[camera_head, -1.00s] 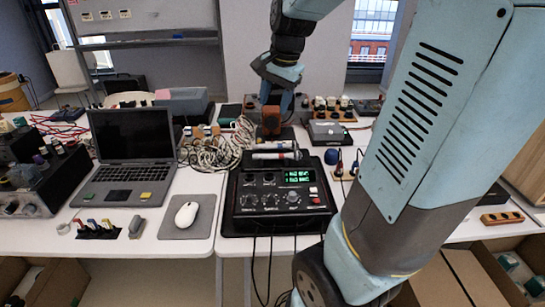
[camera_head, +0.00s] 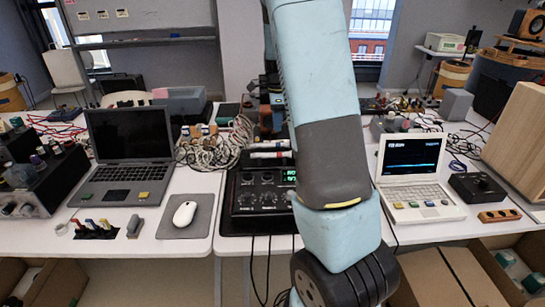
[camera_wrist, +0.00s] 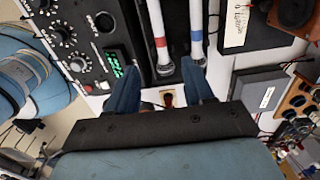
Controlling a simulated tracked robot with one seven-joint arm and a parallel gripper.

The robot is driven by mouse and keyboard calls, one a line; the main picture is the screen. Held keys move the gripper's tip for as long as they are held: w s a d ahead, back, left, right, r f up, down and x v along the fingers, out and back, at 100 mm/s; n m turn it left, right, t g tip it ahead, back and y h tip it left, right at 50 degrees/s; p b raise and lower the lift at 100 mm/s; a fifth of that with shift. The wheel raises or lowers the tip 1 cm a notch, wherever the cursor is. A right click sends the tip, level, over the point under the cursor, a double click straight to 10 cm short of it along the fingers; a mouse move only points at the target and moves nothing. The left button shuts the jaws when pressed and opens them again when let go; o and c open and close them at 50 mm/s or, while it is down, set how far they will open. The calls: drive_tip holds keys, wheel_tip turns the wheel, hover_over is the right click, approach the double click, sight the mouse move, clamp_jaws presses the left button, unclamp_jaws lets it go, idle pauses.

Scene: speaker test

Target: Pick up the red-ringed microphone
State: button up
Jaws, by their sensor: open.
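The red-ringed microphone (camera_wrist: 160,42) is a white rod with a red band, lying in a dark tray beside the control box in the wrist view. A similar microphone with a blue ring (camera_wrist: 196,35) lies parallel just to its right. My gripper (camera_wrist: 160,68) is open, its two blue fingers spread below the microphones' lower ends. The red-ringed one's end lies between the fingertip directions; the blue-ringed one's end is near the right fingertip. I cannot tell the height gap. In the head view, my arm hides the gripper and part of the microphones' tray.
The black control box (camera_head: 258,200) with knobs stands at the table's front edge, partly behind my arm. A dark laptop (camera_head: 130,150) and mouse (camera_head: 185,213) are left. A white laptop (camera_head: 415,175) is right. Tangled cables (camera_head: 210,150) lie left of the microphones.

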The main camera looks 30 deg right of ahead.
hover_over(275, 155)
drive_tip(key=d, duration=0.1)
drive_tip(key=f, duration=0.8)
drive_tip(key=shift+w+f, duration=0.15)
drive_tip(key=shift+w, duration=0.15)
drive_tip(key=shift+w+d+f, duration=0.1)
drive_tip(key=shift+f, duration=1.2)
drive_tip(key=shift+d+f, duration=0.1)
drive_tip(key=shift+f, duration=1.15)
drive_tip(key=shift+c, duration=0.3)
clamp_jaws()
